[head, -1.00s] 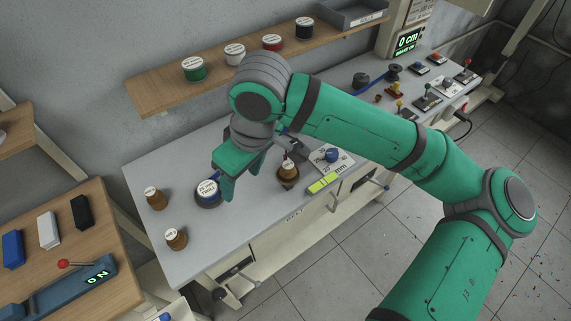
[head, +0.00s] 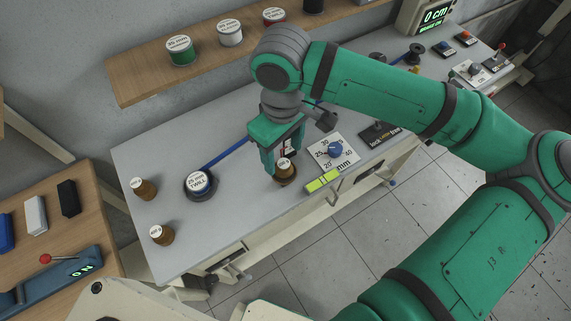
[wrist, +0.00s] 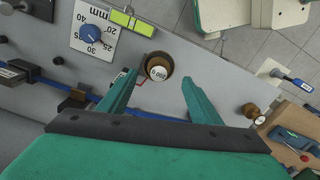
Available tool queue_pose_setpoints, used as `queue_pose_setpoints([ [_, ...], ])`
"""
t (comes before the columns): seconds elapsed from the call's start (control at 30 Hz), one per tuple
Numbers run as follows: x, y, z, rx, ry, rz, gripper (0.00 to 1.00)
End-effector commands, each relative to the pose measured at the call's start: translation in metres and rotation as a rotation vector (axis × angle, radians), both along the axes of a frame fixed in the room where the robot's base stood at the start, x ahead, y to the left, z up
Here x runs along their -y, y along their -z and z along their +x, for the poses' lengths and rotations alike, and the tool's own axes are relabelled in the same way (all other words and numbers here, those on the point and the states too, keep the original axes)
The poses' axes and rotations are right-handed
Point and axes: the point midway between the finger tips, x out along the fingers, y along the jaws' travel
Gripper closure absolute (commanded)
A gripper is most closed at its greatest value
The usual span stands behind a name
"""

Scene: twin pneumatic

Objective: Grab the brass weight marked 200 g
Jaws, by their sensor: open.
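Three brown-brass weights with white top labels stand on the grey bench. Two are at its left end, the rear one (head: 144,189) and the front one (head: 161,235). The third (head: 284,171) is near the front edge, and it also shows in the wrist view (wrist: 158,66). The labels are too small to read surely, so I cannot tell which is marked 200 g. My gripper (head: 283,158) is open and points down over the third weight. In the wrist view its fingers (wrist: 160,82) stand on either side of that weight, with visible gaps and nothing held.
A dial plate (head: 333,150) and yellow-green level (head: 322,180) sit close on the right. A shelf with spools (head: 180,51) is behind.

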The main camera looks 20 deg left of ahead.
Motion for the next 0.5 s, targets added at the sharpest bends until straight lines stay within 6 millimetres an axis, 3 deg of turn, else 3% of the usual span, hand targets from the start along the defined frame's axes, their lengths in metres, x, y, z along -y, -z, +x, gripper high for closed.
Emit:
queue_pose_setpoints([
  [0.23, 0.002, 0.017, 0.001, -0.001, 0.003, -0.001, 0.42],
  [0.5, 0.004, 0.053, 0.003, -0.001, 0.005, 0.000, 0.42],
])
